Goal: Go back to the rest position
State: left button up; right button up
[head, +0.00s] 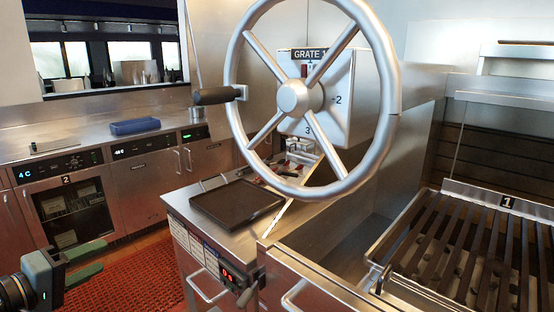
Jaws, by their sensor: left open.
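My left gripper (86,262) shows at the lower left of the head view, above the red floor mat. Its two green fingers are spread apart with nothing between them. It is clear of the counters and of the wheel. My right gripper is not in the head view.
A large steel handwheel (300,97) with a dark handle (216,96) stands in front of a grate box. A char grill grate (470,255) is at right. A black tray (236,204) lies on the middle counter. A blue tray (135,126) is on the back counter. The red mat (130,285) is clear.

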pick_arm(q)
jog(key=s+d+f+m+g+y+p, duration=0.15)
jog(key=s+f, duration=0.45)
jog(key=f, duration=0.7)
jog(key=s+d+f+m+g+y, duration=0.1)
jog(key=s+d+f+m, duration=0.3)
jog(key=f, duration=0.8)
jog(key=s+d+f+m+g, duration=0.1)
jog(key=s+d+f+m, duration=0.1)
jog(key=s+d+f, duration=0.2)
jog(key=s+d+f+m+g+p, duration=0.1)
jog(key=s+d+f, duration=0.3)
jog(key=s, duration=0.5)
jog(key=s+d+f+m+g, duration=0.1)
jog(key=s+d+f+m, duration=0.2)
jog(key=s+d+f, duration=0.2)
jog(key=s+y, duration=0.1)
jog(key=s, duration=0.1)
jog(key=shift+s+d+g+p, duration=0.3)
jog(key=shift+g, duration=0.05)
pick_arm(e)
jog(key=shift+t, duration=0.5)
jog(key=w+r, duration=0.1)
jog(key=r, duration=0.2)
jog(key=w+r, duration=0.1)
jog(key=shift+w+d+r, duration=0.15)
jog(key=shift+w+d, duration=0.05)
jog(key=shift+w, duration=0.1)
